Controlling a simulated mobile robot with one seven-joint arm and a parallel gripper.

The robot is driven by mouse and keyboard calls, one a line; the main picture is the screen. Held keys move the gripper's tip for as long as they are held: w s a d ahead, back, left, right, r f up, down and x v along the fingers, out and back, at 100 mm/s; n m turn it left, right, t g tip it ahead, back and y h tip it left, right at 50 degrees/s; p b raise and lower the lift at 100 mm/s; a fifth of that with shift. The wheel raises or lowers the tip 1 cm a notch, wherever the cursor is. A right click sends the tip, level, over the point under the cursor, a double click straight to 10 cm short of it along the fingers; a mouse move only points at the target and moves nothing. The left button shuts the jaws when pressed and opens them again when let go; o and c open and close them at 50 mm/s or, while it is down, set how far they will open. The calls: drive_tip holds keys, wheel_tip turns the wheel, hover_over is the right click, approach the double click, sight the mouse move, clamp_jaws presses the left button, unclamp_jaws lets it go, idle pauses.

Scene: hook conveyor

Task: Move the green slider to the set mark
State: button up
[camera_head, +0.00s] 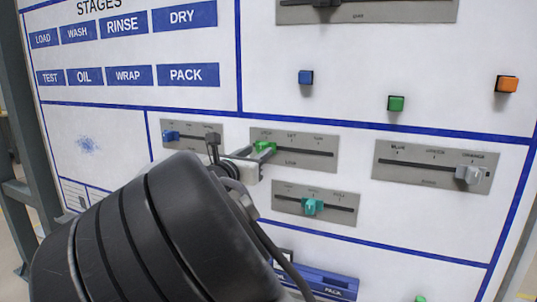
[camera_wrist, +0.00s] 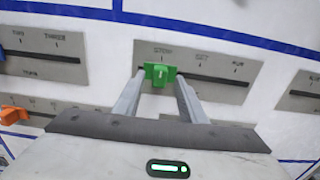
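The green slider (camera_head: 265,147) sits at the left end of the slot in a grey plate (camera_head: 325,165) on the white wall panel. In the wrist view the green slider (camera_wrist: 160,74) is under the left label, which looks like STOP. The SET label (camera_wrist: 202,53) is at the middle of the slot, to the slider's right. My gripper (camera_head: 257,156) is at the slider. In the wrist view my gripper (camera_wrist: 160,80) has one finger on each side of it, with narrow gaps, so it looks open around the slider. Depth contact cannot be told.
Other slider plates are close by: one with a blue slider (camera_head: 171,135) at left, a teal slider (camera_head: 312,206) below, and a grey slider (camera_head: 469,175) at right. Blue (camera_head: 305,77), green (camera_head: 396,103) and orange (camera_head: 506,84) blocks stick out above.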

drive_tip(key=shift+x, duration=0.95)
drive_tip(key=shift+c, duration=0.3)
